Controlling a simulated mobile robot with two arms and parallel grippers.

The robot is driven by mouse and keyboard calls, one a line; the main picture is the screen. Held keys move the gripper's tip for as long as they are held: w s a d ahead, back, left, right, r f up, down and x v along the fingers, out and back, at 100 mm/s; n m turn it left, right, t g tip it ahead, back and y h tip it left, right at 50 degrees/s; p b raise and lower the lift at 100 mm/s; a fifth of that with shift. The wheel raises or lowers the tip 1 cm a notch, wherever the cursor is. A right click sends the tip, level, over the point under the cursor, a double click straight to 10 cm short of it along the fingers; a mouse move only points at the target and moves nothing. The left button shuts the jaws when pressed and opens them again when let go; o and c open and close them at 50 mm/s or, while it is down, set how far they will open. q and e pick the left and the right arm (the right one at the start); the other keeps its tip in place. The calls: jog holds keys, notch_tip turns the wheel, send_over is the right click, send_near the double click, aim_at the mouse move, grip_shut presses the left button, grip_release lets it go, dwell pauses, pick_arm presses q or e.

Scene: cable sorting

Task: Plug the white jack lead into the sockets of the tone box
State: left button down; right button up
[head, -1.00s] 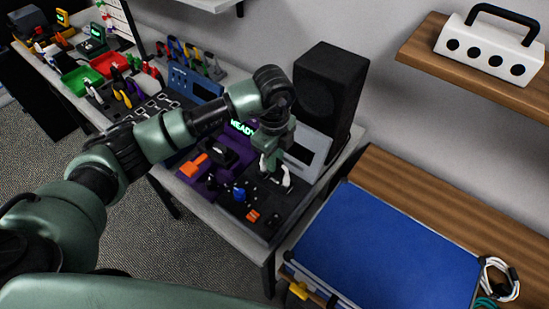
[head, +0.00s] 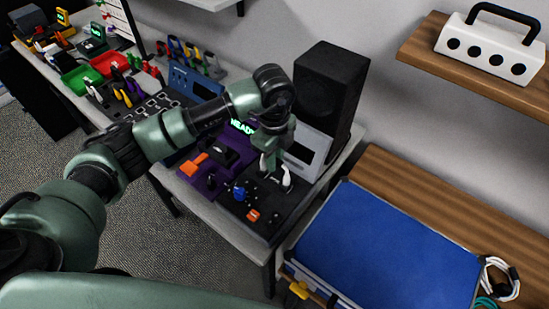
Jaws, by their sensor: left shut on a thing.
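My left gripper (head: 270,163) points down over a black panel (head: 268,198) on the bench and is shut on a white piece, which I take to be one end of the white jack lead. The fingers hide most of it. Another white end (head: 287,178) of the lead stands close to the right of the fingers, roughly upright on the panel. Whether either end sits in a socket is too small to tell. The panel, perhaps the tone box, carries a blue knob (head: 239,194) and an orange part (head: 253,215). My right gripper is out of view.
A purple unit (head: 199,181) with a lit display adjoins the panel's left side. A grey framed unit (head: 311,146) and a black speaker (head: 327,95) stand behind. A blue-topped case (head: 385,245) lies right. Coiled white cable (head: 498,280) is at far right.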

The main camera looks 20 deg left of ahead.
pick_arm(q)
jog(key=shift+f+b, duration=0.4)
jog(key=shift+f, duration=0.1)
jog(key=shift+f+b, duration=0.45)
dwell(1.1)
dwell(0.3)
jog(key=c, duration=0.7)
grip_release()
jog(key=shift+r, duration=0.1)
jog(key=shift+r+p, duration=2.7)
jog(key=shift+r, duration=1.25)
